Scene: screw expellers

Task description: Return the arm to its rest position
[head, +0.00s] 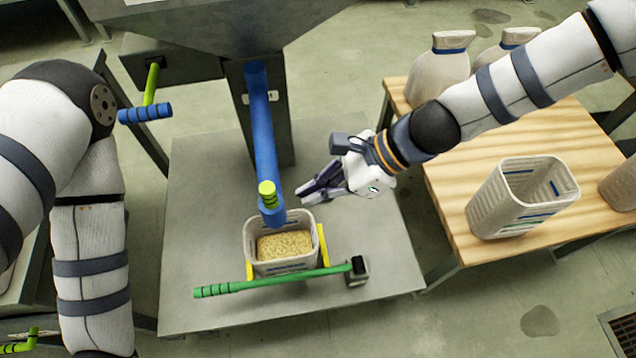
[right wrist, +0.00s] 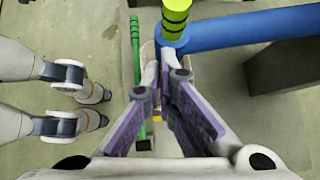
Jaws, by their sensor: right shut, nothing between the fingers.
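My right arm (head: 510,85) reaches in from the upper right over the wooden table. My right gripper (head: 303,192) is shut and empty, above the grey platform, to the right of the blue pipe (head: 262,130). Its purple fingers also show in the right wrist view (right wrist: 166,75), close to the pipe's yellow-green end. My left arm (head: 90,240) hangs down along the left side, and its gripper is out of the picture.
A bin of grain (head: 256,262) stands under the pipe's end on the grey platform (head: 200,180). A green lever (head: 265,282) crosses in front of it. An empty bin (head: 495,205) and pale jugs (head: 437,75) stand on the wooden table (head: 450,200).

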